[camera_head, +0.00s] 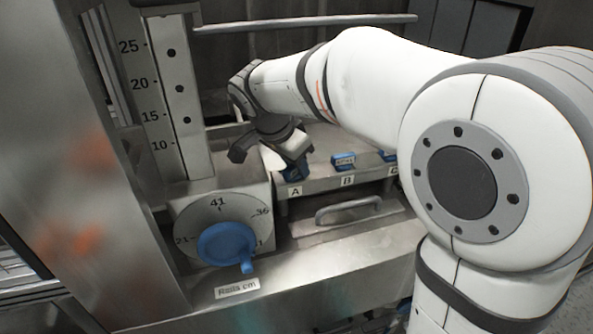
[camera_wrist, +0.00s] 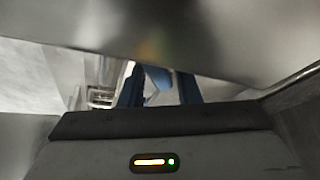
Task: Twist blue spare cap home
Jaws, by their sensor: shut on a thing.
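My gripper (camera_head: 294,168) is low over the shelf at the spot labelled A, pointing down. Blue shows at its fingertips, and my own arm and gripper body hide most of this spot. In the wrist view, a lighter blue piece (camera_wrist: 158,77) shows between the two dark fingers (camera_wrist: 160,90), and the jaws are shut on it. It looks like the blue cap, but its full shape and its seating are hidden. A blue block (camera_head: 345,161) sits at B, and another blue block (camera_head: 387,155) sits at C, partly hidden by my arm.
A round dial with a blue knob (camera_head: 228,244) is on the front left, above a "Rails cm" label (camera_head: 237,288). A metal handle (camera_head: 348,209) is below the shelf (camera_head: 325,181). A scaled upright plate (camera_head: 178,95) stands behind on the left. A horizontal bar (camera_head: 305,23) runs along the back.

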